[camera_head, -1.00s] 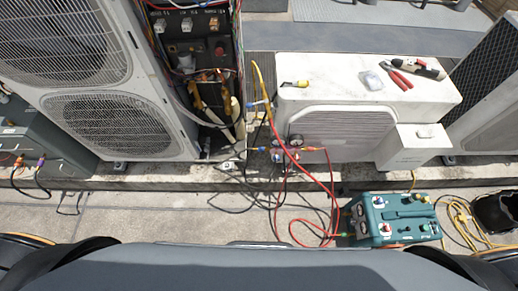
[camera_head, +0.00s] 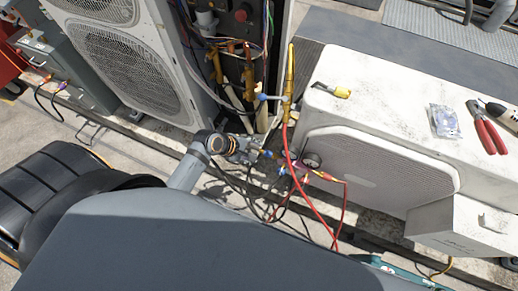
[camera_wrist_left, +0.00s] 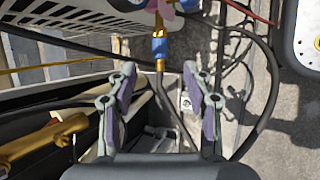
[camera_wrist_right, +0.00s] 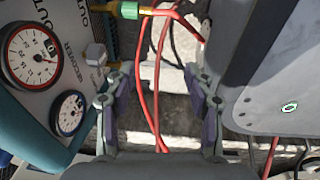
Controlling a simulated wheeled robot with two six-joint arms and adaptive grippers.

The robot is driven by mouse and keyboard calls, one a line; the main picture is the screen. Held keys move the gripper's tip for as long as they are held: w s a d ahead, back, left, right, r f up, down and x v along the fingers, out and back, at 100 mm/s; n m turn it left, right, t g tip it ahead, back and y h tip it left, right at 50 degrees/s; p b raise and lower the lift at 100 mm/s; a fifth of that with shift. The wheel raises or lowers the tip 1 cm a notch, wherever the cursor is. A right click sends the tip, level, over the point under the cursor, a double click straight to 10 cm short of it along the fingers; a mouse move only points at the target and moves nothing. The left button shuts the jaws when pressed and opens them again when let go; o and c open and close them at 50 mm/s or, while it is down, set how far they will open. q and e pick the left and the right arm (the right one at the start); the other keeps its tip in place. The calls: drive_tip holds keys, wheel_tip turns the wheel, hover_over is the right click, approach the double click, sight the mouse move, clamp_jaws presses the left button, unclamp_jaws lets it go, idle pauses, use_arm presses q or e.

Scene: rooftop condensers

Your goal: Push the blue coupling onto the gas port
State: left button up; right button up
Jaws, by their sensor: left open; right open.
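The blue coupling (camera_wrist_left: 159,48) has brass ends and sits on a black hose. In the left wrist view it is ahead of my left gripper (camera_wrist_left: 160,90), which is open with the hose running between its fingers. In the head view the left gripper (camera_head: 246,150) is beside a small blue fitting (camera_head: 267,153), near the gauge manifold. Brass valve parts (camera_wrist_left: 45,140) show at the left of the left wrist view; I cannot tell which is the gas port. My right gripper (camera_wrist_right: 160,90) is open, with red hoses (camera_wrist_right: 155,80) visible between its fingers.
The open condenser (camera_head: 125,60) and its pipes stand behind the left gripper. A white unit (camera_head: 390,110) carries red-handled pliers (camera_head: 487,128) and a yellow-tipped tool (camera_head: 333,90). A machine with gauges (camera_wrist_right: 30,55) is close beside the right gripper.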

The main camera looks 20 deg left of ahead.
sight(268, 154)
use_arm(q)
drive_tip(key=b+x, duration=0.3)
drive_tip(key=x, duration=0.6)
drive_tip(key=shift+w+f, duration=0.15)
drive_tip(key=shift+f, duration=0.15)
drive_tip(key=shift+w+d+f, duration=0.2)
drive_tip(key=shift+f, duration=0.1)
use_arm(e)
drive_tip(key=w, duration=0.6)
drive_tip(key=shift+f, duration=0.1)
use_arm(q)
drive_tip(key=shift+c, duration=0.4)
clamp_jaws()
use_arm(e)
drive_tip(key=shift+s, duration=0.1)
